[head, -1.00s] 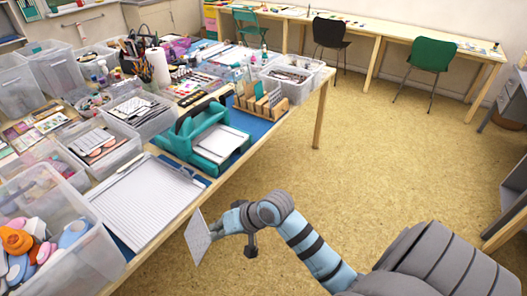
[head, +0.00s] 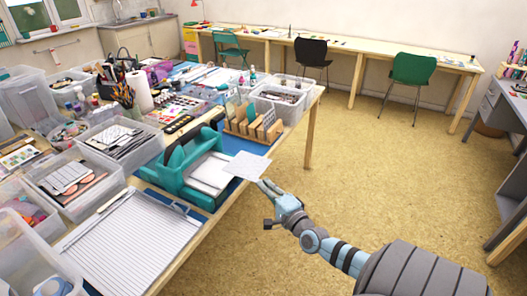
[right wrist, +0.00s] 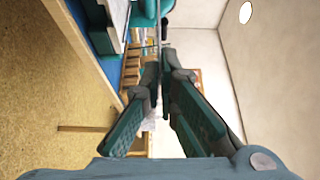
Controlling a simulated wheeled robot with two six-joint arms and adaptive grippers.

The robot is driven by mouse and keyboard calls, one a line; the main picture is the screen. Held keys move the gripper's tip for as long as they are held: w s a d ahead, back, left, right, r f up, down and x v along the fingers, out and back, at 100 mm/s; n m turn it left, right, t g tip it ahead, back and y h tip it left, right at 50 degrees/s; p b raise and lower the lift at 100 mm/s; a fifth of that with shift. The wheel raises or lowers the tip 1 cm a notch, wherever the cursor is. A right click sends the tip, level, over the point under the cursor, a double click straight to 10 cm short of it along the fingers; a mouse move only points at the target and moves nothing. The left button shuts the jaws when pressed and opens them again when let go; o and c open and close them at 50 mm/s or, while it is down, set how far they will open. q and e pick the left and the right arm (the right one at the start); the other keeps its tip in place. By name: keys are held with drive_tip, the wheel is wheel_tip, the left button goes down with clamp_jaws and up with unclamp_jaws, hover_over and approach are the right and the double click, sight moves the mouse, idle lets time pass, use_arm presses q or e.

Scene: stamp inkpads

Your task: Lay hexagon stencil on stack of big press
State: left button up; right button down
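A thin whitish-grey sheet (head: 247,165), which looks like the hexagon stencil, is held by its near edge in my right gripper (head: 263,185). The sheet is in the air just right of the big teal press (head: 178,180), roughly flat and slightly tilted; its cut-out shape is too small to make out. A pale stack (head: 212,171) lies on the press's bed, partly hidden behind the sheet. In the right wrist view, my right gripper's fingers (right wrist: 163,75) come close together at the tips, with the sheet seen nearly edge-on. My left gripper is not in view.
A wooden rack (head: 250,128) with upright plates stands behind the press. A large ribbed white board (head: 125,240) lies in front of it. Clear bins (head: 70,185) crowd the left of the table. Open floor (head: 330,190) lies to the right.

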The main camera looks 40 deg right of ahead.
drive_tip(key=w+a+f+b, duration=0.2)
drive_tip(key=w+a+b, duration=0.1)
drive_tip(key=w, duration=0.6)
drive_tip(key=shift+w+b, duration=0.2)
drive_tip(key=shift+b, duration=0.3)
drive_tip(key=shift+a+f, duration=0.1)
drive_tip(key=shift+w+f, duration=0.1)
drive_tip(key=shift+f, duration=0.1)
drive_tip(key=shift+f+b, duration=0.1)
drive_tip(key=shift+b, duration=0.2)
